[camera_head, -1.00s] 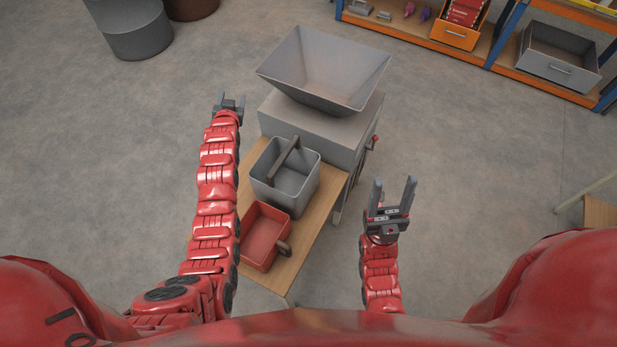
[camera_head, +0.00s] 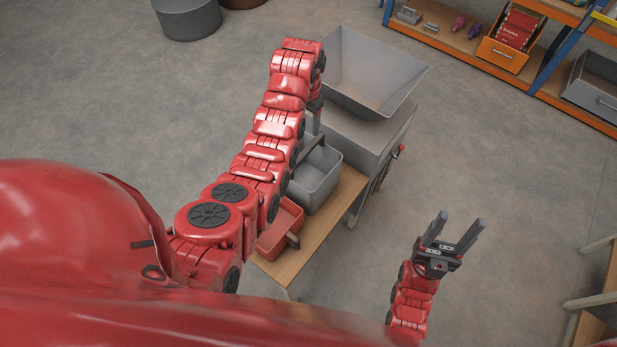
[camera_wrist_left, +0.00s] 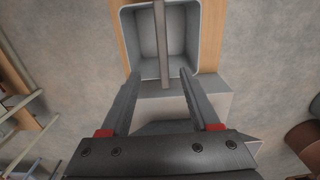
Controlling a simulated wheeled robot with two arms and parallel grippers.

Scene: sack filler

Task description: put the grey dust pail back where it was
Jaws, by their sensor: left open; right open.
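The grey dust pail (camera_head: 321,184) is an open, square-cornered bin with a bar handle across its top. It stands upright on a wooden bench, beside the hopper machine. In the left wrist view the pail (camera_wrist_left: 184,28) is at the top, and its handle (camera_wrist_left: 161,40) runs in line between my fingers. My left gripper (camera_wrist_left: 158,74) is open and points down above the pail; I cannot tell how far its fingertips are from the handle. In the head view my left arm partly hides the pail. My right gripper (camera_head: 461,222) is open and empty, right of the bench.
A red bin (camera_head: 277,234) with a handle sits on the bench (camera_head: 325,229) nearer me. The grey machine (camera_head: 350,134) with its hopper (camera_head: 372,78) stands behind the pail. Shelving (camera_head: 455,40) is at the back right. The floor right of the bench is clear.

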